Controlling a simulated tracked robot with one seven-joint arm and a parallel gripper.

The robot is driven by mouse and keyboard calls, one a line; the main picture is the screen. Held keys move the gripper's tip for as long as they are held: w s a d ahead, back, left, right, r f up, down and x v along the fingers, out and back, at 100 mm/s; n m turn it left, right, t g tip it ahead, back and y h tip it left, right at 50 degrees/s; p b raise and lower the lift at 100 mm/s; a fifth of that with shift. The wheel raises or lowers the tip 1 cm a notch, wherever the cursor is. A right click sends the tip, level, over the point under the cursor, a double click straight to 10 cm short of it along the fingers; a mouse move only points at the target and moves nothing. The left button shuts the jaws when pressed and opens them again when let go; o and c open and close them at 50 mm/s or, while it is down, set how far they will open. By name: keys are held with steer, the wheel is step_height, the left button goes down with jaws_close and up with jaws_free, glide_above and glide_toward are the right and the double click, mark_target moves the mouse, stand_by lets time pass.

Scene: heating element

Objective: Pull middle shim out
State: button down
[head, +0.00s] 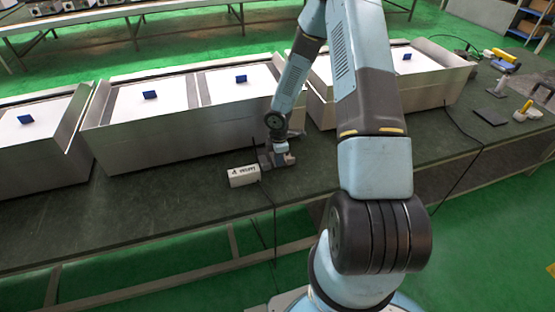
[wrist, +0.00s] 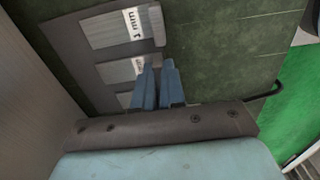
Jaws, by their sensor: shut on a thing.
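In the wrist view, a dark holder (wrist: 88,52) on the green work surface carries a row of grey metal shims with white labels. The top shim (wrist: 105,32) has a label that appears to read "1 mm". The middle shim (wrist: 115,70) lies below it, and a third shim (wrist: 125,99) is partly hidden by my gripper. My gripper (wrist: 159,64) has its blue fingers shut at the right end of the middle shim; the exact contact is hidden. In the head view, my gripper (head: 281,157) points down at the bench beside the dark holder (head: 265,160).
Large metal casings (head: 140,140) with white panels and blue tabs line the bench behind. Tools (head: 497,57) lie at the right. The bench front (head: 130,215) is clear.

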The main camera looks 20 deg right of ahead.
steer(key=shift+s, duration=0.1)
stand_by(0.4)
steer(key=shift+s, duration=0.45)
steer(key=c, duration=1.2)
jaws_free()
step_height(320, 180, up, 14)
steer(key=shift+f, duration=0.2)
